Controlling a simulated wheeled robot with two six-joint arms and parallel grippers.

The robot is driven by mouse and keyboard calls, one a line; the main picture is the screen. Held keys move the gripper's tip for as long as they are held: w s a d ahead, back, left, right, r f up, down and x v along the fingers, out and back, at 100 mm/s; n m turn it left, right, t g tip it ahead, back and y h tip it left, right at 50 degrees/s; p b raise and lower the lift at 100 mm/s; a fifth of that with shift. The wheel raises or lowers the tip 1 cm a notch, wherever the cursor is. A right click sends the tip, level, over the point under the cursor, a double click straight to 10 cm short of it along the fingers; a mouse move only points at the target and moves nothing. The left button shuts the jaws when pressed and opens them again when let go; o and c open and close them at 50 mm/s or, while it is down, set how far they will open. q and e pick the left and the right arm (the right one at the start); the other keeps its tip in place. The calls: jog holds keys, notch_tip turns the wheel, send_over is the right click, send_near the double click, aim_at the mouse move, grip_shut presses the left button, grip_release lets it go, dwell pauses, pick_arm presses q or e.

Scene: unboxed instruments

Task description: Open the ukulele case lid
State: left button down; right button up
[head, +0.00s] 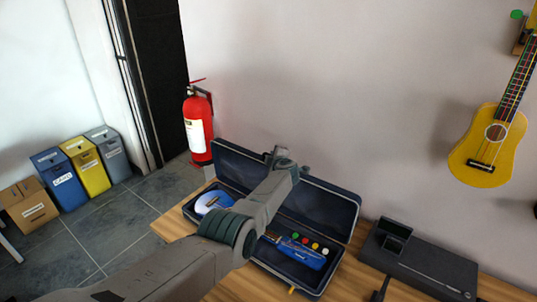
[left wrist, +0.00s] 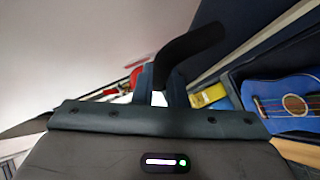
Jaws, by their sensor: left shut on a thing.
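The ukulele case (head: 324,283) is on the wooden table with its dark blue lid (head: 322,207) raised, standing steeply up toward the wall. A blue ukulele (head: 297,250) lies inside; its body is at the left and its headstock with coloured pegs at the right. My arm hides its middle. In the left wrist view the ukulele's body (left wrist: 285,104) shows at the right, beside the dark lid (left wrist: 235,25). My right gripper is not in view.
A dark tray-like box (head: 425,262) sits on the table to the right of the case. A yellow ukulele (head: 490,150) hangs on the wall. A fire extinguisher (head: 198,128) is behind the table's left end. Bins (head: 85,165) and a cardboard box (head: 30,206) stand at far left.

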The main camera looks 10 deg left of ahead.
pick_arm(q)
jog(key=shift+w+f, duration=0.1)
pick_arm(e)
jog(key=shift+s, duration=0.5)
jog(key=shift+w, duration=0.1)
pick_arm(q)
jog(key=c, duration=1.7)
grip_release()
jog(key=shift+a, duration=0.1)
jog(key=shift+c, duration=0.2)
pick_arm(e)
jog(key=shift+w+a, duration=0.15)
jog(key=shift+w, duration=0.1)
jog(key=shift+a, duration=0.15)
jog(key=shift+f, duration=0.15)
